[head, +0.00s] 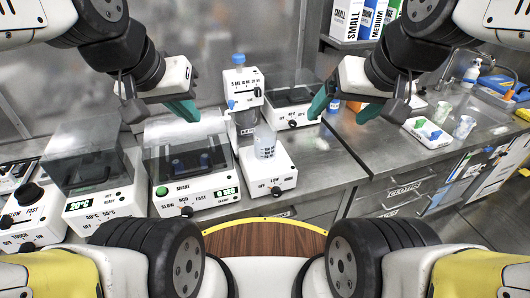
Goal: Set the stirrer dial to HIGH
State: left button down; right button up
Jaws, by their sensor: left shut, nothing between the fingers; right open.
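The stirrer (254,179) is a white box near the front edge of the steel bench, labelled OFF and LOW on its front. A small dark dial (276,190) sits on that front; its exact setting is too small to tell. A clear beaker (265,141) stands on top of the stirrer. My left gripper (192,117) has teal fingers, is shut and empty, and hangs above the lidded device left of the stirrer. My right gripper (338,115) is open and empty, above the bench right of the stirrer. Neither gripper touches the dial.
Left of the stirrer stand a clear-lidded device (187,165) and another lidded box (92,165). A blue-topped dispenser (241,88) and a dark-topped device (290,105) stand behind. A white tray (427,133) is at right. Bench space right of the stirrer is clear.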

aim_at(276, 191)
jog(key=k+l, duration=0.1)
jog(key=k, duration=0.55)
jog(key=k+l, duration=0.1)
jog(key=k, duration=0.6)
